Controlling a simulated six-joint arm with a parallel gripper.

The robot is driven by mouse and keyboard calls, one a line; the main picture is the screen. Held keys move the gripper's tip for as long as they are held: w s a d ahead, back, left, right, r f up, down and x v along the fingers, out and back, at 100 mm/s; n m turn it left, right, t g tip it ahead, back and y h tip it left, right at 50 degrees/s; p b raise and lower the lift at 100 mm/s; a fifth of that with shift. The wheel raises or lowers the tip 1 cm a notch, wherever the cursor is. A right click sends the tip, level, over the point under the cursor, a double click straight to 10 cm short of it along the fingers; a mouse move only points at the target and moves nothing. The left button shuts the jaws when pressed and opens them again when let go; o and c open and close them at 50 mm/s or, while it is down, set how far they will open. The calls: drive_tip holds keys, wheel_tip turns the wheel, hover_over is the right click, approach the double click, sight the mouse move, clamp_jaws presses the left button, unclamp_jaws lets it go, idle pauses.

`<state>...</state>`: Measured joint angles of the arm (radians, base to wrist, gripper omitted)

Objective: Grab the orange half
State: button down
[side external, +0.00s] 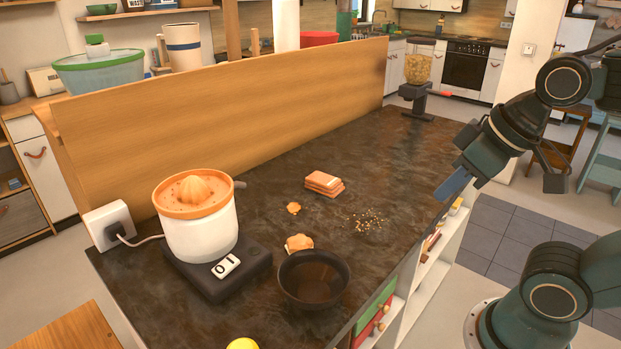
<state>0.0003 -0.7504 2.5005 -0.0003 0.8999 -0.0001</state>
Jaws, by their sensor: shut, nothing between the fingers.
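No piece shows clearly as an orange half. A small pale-orange piece (298,243) lies on the dark counter just behind the black bowl (314,278); I cannot tell if it is an orange half. A smaller orange piece (293,208) lies farther back. A white juicer (200,228) with an orange top and ridged cone stands at the left on a dark base. My gripper (447,190) is at the right, near the counter's right edge, with its blue fingers shut and empty. It is well apart from these pieces.
A stack of orange packets (324,183) and scattered crumbs (367,220) lie mid-counter (400,150). A yellow round thing (242,344) is cut off at the bottom edge. A wooden panel (230,110) stands along the back. A dark stand with a clear container (418,70) is at the far end.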

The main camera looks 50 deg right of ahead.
drive_tip(key=c, duration=0.6)
unclamp_jaws()
drive_tip(key=shift+o, duration=0.2)
drive_tip(key=shift+w, duration=0.1)
drive_tip(key=w+f+n+g+y, duration=0.1)
drive_tip(key=w+f+n, duration=0.3)
drive_tip(key=w, duration=0.7)
drive_tip(key=w+f+n+g+y, duration=0.2)
drive_tip(key=w+n, duration=0.5)
drive_tip(key=w, duration=0.4)
wheel_tip(320, 180, down, 2)
drive_tip(key=shift+w+f+n+y, duration=0.2)
drive_tip(key=shift+n+y, duration=0.1)
drive_tip(key=shift+y, duration=0.2)
drive_tip(key=shift+f, duration=0.1)
